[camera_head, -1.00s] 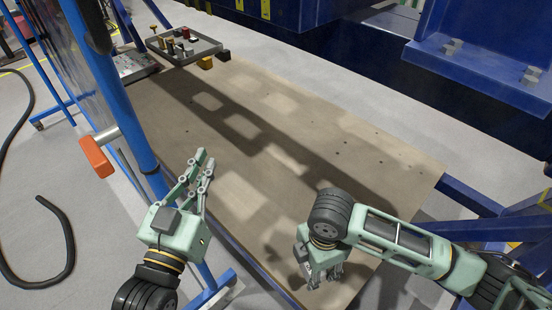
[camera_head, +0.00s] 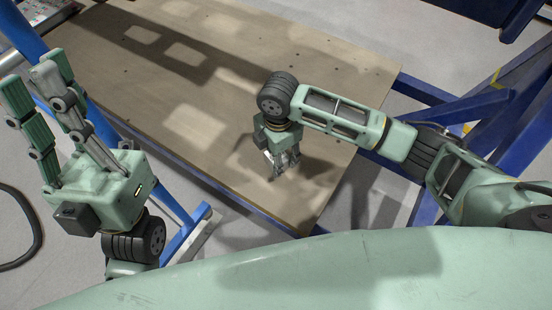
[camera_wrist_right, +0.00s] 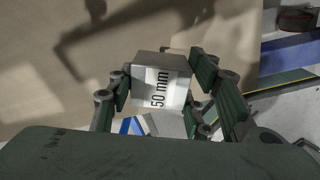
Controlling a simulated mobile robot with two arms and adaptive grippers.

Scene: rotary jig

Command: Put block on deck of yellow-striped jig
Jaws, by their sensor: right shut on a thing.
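A light grey block (camera_wrist_right: 160,84) with "50 mm" printed on its face sits between the fingers of my right gripper in the right wrist view. My right gripper (camera_head: 281,176) is shut on it, pointing down over the near part of the brown tabletop. The gap between block and tabletop is hard to judge. My left gripper (camera_head: 32,84) is open and empty at the left, its fingers pointing up, beside the table. I cannot make out the jig's deck for sure; a blue frame with a yellow stripe (camera_head: 487,82) stands at the right.
The brown tabletop (camera_head: 240,50) is largely bare, with shadows and small holes. A blue post (camera_head: 27,38) stands at its left. Blue beams cross at the right. A dark hose (camera_head: 32,225) lies on the grey floor at the left.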

